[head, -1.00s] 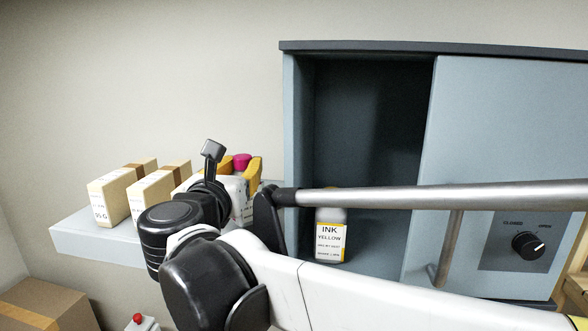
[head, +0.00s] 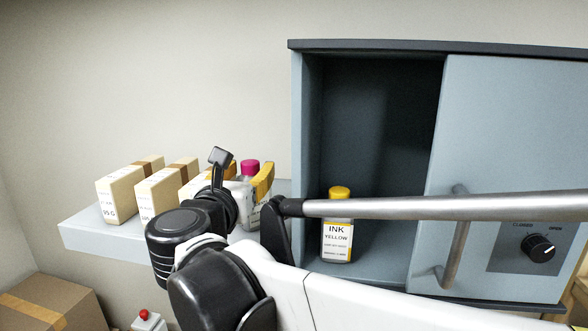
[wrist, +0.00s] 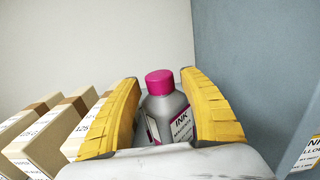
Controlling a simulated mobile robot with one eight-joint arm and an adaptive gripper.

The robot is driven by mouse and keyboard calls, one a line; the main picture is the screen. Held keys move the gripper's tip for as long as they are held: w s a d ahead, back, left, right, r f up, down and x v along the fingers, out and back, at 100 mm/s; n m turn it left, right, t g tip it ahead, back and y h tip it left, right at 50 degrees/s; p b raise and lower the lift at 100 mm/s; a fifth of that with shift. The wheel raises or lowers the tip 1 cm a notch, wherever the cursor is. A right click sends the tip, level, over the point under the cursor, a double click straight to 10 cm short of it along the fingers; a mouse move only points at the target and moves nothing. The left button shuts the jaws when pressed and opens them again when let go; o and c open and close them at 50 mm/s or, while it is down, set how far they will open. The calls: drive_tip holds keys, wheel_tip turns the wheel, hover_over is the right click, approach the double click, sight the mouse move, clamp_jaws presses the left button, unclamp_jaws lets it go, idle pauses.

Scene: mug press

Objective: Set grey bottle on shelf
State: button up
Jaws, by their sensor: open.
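The grey bottle (wrist: 165,108) has a magenta cap and a label reading INK MAGENTA. It stands upright between the two yellow fingers of my gripper (wrist: 163,112). The fingers are spread, with a visible gap on the right side of the bottle; contact on the left is unclear. In the head view the bottle (head: 248,184) shows behind my wrist, at the right end of the pale shelf (head: 90,238), with my gripper (head: 248,178) around it. Its base is hidden, so I cannot see whether it touches the shelf.
Several cream boxes (head: 120,193) stand on the shelf to the left. A blue-grey cabinet (head: 500,120) is at the right, its left part open. A yellow-capped ink bottle (head: 337,240) stands inside, behind my arm. A cardboard box (head: 50,305) lies below.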

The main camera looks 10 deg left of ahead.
drive_tip(key=s+b, duration=0.1)
drive_tip(key=s, duration=1)
drive_tip(key=shift+s+a+b, duration=0.25)
drive_tip(key=shift+s+b, duration=0.05)
drive_tip(key=shift+s, duration=0.05)
drive_tip(key=shift+c, duration=0.6)
